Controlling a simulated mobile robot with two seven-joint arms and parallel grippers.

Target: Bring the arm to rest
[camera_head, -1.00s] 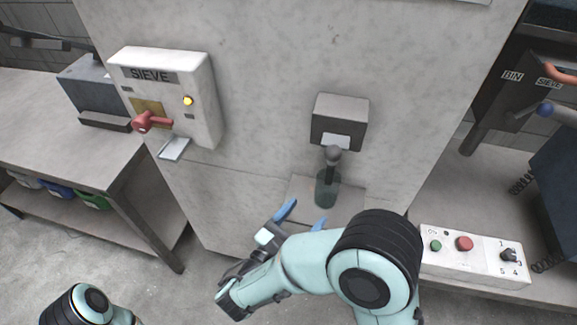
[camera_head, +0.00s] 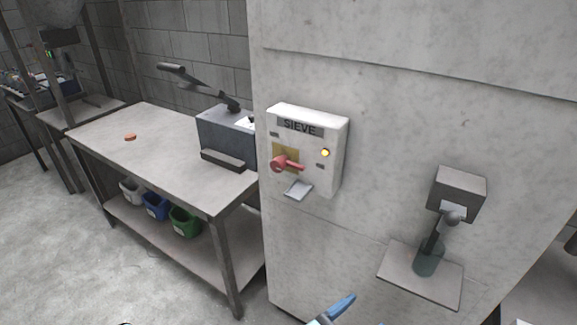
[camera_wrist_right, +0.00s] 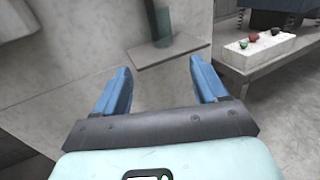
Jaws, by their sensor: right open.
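My right gripper (camera_wrist_right: 160,88) is open in the right wrist view, with its two blue fingers apart and nothing between them. It points toward the grey pillar below a small shelf. In the head view only a blue finger of it (camera_head: 335,310) shows at the bottom edge; the rest of the arm is out of frame. My left gripper is in neither view.
A grey pillar (camera_head: 400,90) carries a SIEVE box (camera_head: 335,140) with a red lever (camera_head: 286,163). A small shelf (camera_head: 445,285) holds a dark green tube (camera_head: 428,262) under a grey box (camera_head: 460,190). A workbench (camera_head: 150,165) stands at left.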

